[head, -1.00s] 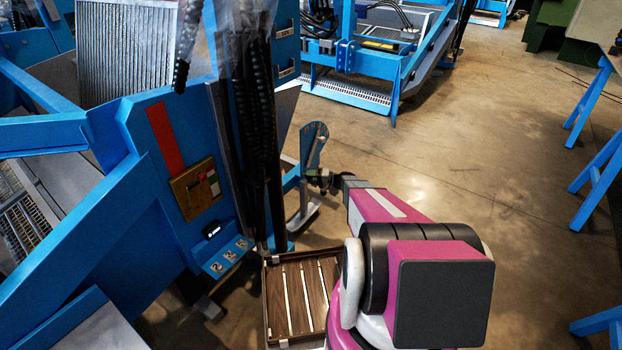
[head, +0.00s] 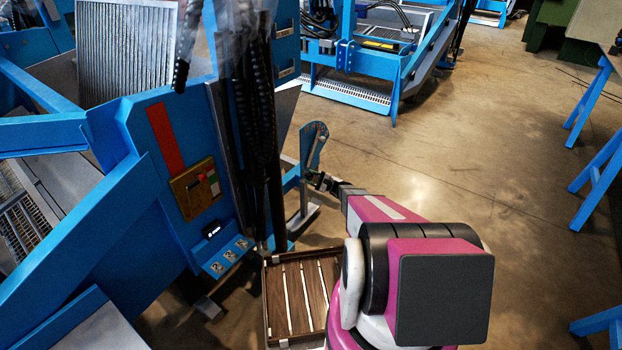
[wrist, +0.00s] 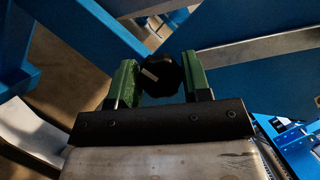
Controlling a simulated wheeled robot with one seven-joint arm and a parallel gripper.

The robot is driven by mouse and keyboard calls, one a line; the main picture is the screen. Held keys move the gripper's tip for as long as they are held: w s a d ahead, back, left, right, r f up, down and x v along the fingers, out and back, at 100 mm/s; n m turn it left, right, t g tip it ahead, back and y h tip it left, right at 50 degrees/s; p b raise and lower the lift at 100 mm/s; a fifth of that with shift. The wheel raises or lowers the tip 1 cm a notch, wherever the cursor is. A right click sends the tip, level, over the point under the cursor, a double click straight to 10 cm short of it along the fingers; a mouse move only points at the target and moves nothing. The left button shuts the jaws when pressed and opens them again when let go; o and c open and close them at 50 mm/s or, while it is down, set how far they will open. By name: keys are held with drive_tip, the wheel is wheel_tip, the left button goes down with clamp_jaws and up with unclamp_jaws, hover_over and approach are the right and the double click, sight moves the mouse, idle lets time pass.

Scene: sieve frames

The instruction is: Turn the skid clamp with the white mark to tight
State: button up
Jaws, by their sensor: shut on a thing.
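The skid clamp shows in the wrist view as a black lobed knob (wrist: 166,84) with a short white mark (wrist: 150,74) on its face. The mark lies at a slant, left of the knob's middle. My gripper (wrist: 159,66) is shut on the knob, with one green finger on its left side and one on its right. In the head view my gripper (head: 318,181) is at the lower end of an upright blue plate (head: 315,143). There the knob is too small and dark to make out.
A blue machine frame (head: 150,150) with hanging black hoses (head: 262,110) stands left of my gripper. A slatted wooden crate (head: 288,298) lies below on the floor. Open concrete floor (head: 460,170) extends to the right. Blue trestle legs (head: 590,100) stand at the far right.

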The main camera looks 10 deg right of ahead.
drive_tip(key=shift+m, duration=0.7)
drive_tip(key=shift+m+t, duration=0.3)
drive_tip(key=shift+t, duration=0.1)
drive_tip(key=o, duration=0.9)
drive_tip(key=shift+o, duration=0.2)
drive_tip(key=shift+d, duration=0.1)
drive_tip(key=v, duration=1)
drive_tip(key=shift+s+d, duration=0.2)
drive_tip(key=shift+d, duration=0.1)
drive_tip(key=shift+f, duration=0.15)
